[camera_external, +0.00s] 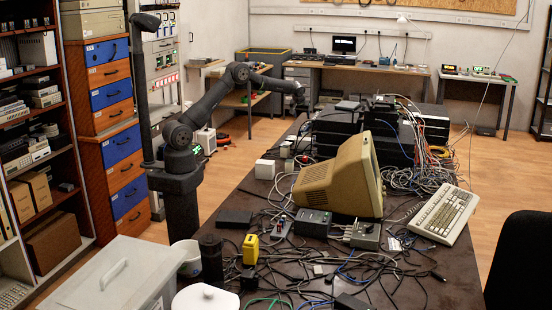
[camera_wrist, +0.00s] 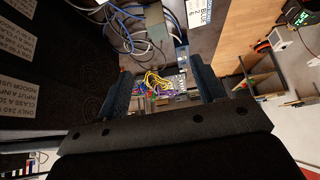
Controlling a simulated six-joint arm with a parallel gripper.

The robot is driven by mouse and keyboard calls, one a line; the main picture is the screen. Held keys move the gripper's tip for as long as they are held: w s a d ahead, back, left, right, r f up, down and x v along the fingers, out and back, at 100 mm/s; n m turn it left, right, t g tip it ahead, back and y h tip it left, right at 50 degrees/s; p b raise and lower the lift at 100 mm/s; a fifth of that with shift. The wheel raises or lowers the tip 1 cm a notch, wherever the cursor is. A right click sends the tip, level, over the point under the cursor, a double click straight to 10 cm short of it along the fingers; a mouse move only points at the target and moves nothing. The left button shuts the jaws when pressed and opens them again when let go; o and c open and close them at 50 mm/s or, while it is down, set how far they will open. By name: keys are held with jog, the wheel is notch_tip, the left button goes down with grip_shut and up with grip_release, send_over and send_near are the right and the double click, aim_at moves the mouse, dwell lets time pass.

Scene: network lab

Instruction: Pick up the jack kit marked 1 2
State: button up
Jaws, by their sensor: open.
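My gripper (camera_external: 300,98) is at the end of my raised arm, above the far left part of the dark table (camera_external: 253,220). In the wrist view, the two dark fingers of my gripper (camera_wrist: 168,82) stand wide apart with nothing held between them. Beyond the fingertips, a small light panel or box (camera_wrist: 175,83) and yellow wires (camera_wrist: 153,81) show in the gap. I cannot make out a marking 1 2 in either view, so I cannot tell which thing is the jack kit.
Dark equipment with white labels (camera_wrist: 22,68) fills the left of the wrist view. Blue and white cables (camera_wrist: 128,28) lie nearby. A beige monitor (camera_external: 335,180), a keyboard (camera_external: 445,215), a yellow device (camera_external: 250,249) and tangled cables crowd the table. The stack of black units (camera_external: 335,130) stands right of my gripper.

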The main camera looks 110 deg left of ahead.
send_over(306, 134)
jog(key=d, duration=0.3)
jog(key=f, duration=1)
jog(key=shift+s+a, duration=0.2)
jog(key=shift+s, duration=0.2)
jog(key=shift+x, duration=2.6)
jog(key=shift+w, duration=0.2)
jog(key=c, duration=1.1)
